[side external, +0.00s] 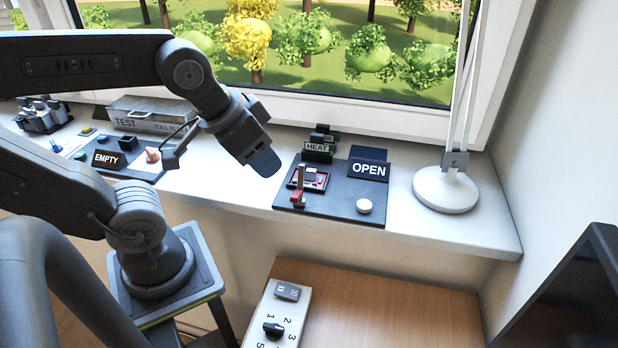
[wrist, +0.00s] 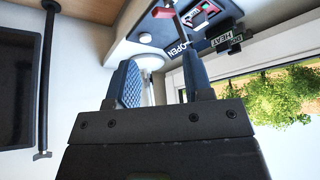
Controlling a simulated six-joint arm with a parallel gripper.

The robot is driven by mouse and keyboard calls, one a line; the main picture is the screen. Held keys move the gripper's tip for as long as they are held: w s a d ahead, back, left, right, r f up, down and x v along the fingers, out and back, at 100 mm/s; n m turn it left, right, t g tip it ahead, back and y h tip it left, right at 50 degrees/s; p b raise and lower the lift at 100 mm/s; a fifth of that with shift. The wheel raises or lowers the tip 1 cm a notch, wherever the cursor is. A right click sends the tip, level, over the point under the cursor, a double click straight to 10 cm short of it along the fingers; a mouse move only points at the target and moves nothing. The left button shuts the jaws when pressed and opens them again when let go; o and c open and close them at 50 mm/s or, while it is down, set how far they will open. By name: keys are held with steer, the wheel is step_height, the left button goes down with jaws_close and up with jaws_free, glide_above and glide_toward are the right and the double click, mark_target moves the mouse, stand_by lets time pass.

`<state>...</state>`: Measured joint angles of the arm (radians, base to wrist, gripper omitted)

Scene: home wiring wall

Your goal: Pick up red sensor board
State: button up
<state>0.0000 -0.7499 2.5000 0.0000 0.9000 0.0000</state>
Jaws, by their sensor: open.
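A small red board (side external: 311,179), which looks like the red sensor board, sits in a dark frame on the grey panel (side external: 335,208) on the windowsill. It also shows at the top of the wrist view (wrist: 203,14), upside down to the camera. A lever with a red end (side external: 298,198) stands beside it and covers part of its left side in the side view. My gripper (side external: 264,162) is in the air, left of and above the board, and touches nothing. In the wrist view its fingers (wrist: 160,72) are apart, with nothing clearly held between them.
The OPEN sign (side external: 368,169), HEAT block (side external: 319,150) and white button (side external: 364,206) share the panel. A white lamp (side external: 446,190) stands to the right. A panel with an EMPTY sign (side external: 108,159) and a TEST case (side external: 150,116) are at left. The window is behind.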

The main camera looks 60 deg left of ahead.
steer(key=n+g, duration=0.6)
steer(key=n, duration=0.3)
glide_above(309, 170)
step_height(309, 170, down, 13)
steer(key=shift+f, duration=0.1)
steer(key=shift+s, duration=0.1)
steer(key=c, duration=0.7)
